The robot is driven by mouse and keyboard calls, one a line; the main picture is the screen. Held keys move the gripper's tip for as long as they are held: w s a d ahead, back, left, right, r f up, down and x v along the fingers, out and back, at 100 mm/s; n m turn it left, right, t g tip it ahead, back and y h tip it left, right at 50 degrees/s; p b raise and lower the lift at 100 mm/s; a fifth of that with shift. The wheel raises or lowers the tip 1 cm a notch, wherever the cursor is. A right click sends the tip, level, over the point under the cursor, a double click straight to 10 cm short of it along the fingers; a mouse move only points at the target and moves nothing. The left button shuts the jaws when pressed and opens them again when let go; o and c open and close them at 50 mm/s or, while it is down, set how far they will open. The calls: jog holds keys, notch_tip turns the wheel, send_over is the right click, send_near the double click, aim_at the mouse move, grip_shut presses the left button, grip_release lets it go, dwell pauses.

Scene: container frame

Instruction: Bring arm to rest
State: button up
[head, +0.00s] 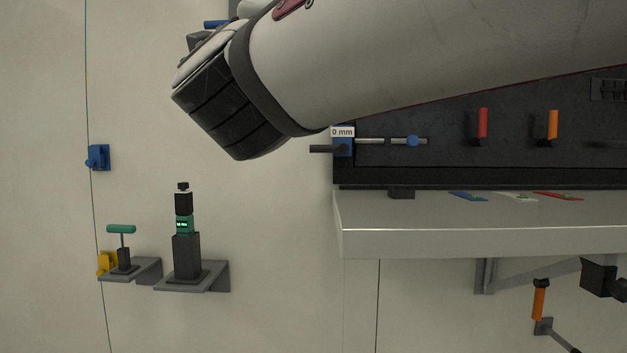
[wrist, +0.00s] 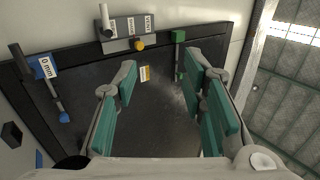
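My gripper (wrist: 164,105) shows in the wrist view with its two green-padded fingers wide apart and nothing between them. Behind the fingers is a dark wall panel (wrist: 165,140), apart from them as far as I can tell. In the head view my white arm crosses the top from the right, and its dark joint is at upper centre-left. The gripper's fingers cannot be seen in the head view.
A grey shelf (head: 480,235) juts out below the dark panel. A blue "0 mm" tool (head: 343,146) sits at the panel's left edge. Left are a green-black device (head: 185,240) and a green T-handle (head: 121,229) on brackets. A grey labelled block (wrist: 128,32) is at the panel's top.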

jog(key=s+d+f+n+g+y, duration=0.1)
jog(key=d+f+n+g+y, duration=0.2)
jog(key=f+n, duration=0.5)
jog(key=s+d+f+n+g+y, duration=0.1)
jog(key=s+d+f+n+g, duration=0.15)
jog(key=f+g, duration=0.6)
jog(key=s+d+f+n+g+y, duration=0.15)
jog(key=f+n, duration=0.45)
jog(key=f, duration=0.7)
jog(key=s+d+f+n+g+h, duration=0.15)
jog(key=s+d+f+g, duration=0.35)
jog(key=s+d+f, duration=0.55)
jog(key=s+d+f+n+g+h, duration=0.1)
jog(key=s+d+f+g+h, duration=0.2)
jog(key=s+d+f+g, duration=0.7)
jog(key=s+a+r+t+p, duration=0.2)
jog(key=r+t+p, duration=0.1)
jog(key=r+p, duration=0.7)
jog(key=s+a+r+t+p, duration=0.1)
jog(key=r+t+p, duration=0.3)
jog(key=r+p, duration=0.6)
notch_tip(320, 180, up, 3)
jog(key=shift+s+a, duration=0.4)
jog(key=shift+a, duration=0.4)
jog(key=shift+d, duration=0.15)
